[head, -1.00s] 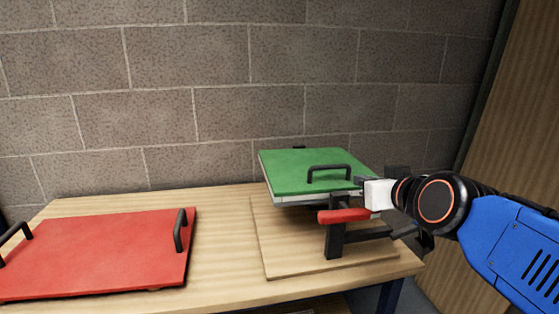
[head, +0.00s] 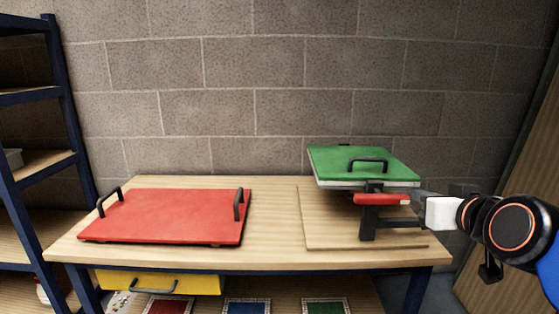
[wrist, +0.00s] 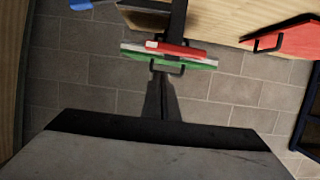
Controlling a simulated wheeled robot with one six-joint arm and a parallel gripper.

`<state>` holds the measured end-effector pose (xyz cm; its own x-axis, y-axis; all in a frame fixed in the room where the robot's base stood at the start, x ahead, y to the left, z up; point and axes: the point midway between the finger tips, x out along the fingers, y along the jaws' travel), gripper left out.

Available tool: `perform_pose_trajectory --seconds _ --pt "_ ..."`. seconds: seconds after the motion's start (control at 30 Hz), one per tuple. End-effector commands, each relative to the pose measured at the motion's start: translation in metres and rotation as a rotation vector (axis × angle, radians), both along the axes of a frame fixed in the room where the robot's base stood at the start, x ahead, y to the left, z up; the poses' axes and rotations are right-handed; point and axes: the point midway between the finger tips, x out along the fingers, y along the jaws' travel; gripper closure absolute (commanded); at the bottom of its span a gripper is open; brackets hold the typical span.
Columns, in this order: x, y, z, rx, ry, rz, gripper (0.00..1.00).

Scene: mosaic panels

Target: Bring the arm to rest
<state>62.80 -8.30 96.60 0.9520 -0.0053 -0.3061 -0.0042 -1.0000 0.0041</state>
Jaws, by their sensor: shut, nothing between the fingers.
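My gripper (head: 422,197) is at the right end of the table, just right of a press with a green lid (head: 362,164). My arm reaches in from the right edge. In the wrist view my dark fingers (wrist: 160,95) are together and empty, pointing towards the press. The press has a red lever (head: 382,199) and a black post, and it stands on a wooden board (head: 320,232). In the wrist view, the red lever (wrist: 175,48) and green lid (wrist: 195,63) appear ahead of the fingertips, with a gap that is hard to judge.
A red board with two black handles (head: 170,214) lies on the left of the table (head: 275,215). Below are a yellow drawer (head: 160,282) and several framed panels (head: 246,306). A blue-framed shelf (head: 62,110) stands left. A block wall is behind; wood panelling is at right.

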Motion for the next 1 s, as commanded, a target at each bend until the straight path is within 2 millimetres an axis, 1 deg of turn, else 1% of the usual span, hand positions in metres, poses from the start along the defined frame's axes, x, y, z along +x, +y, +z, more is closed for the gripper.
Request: perform_pose_trajectory --seconds 0.07,0.27,0.47,0.57,0.67,0.77,0.8,0.9,1.0 --pt "0.000 0.000 0.000 0.000 0.000 0.000 1.00" --pt "-0.007 0.008 -0.026 0.010 0.087 0.026 1.00" --pt "-0.020 0.016 -0.059 0.018 0.203 0.050 1.00" --pt "-0.031 0.020 -0.081 0.024 0.284 0.062 1.00" --pt "-0.045 0.024 -0.106 0.027 0.379 0.069 1.00" --pt "-0.065 0.025 -0.135 0.026 0.498 0.069 1.00" --pt "-0.076 0.025 -0.148 0.025 0.553 0.065 1.00" --pt "-0.102 0.022 -0.176 0.019 0.685 0.047 1.00" --pt "-0.123 0.017 -0.194 0.009 0.782 0.024 1.00"
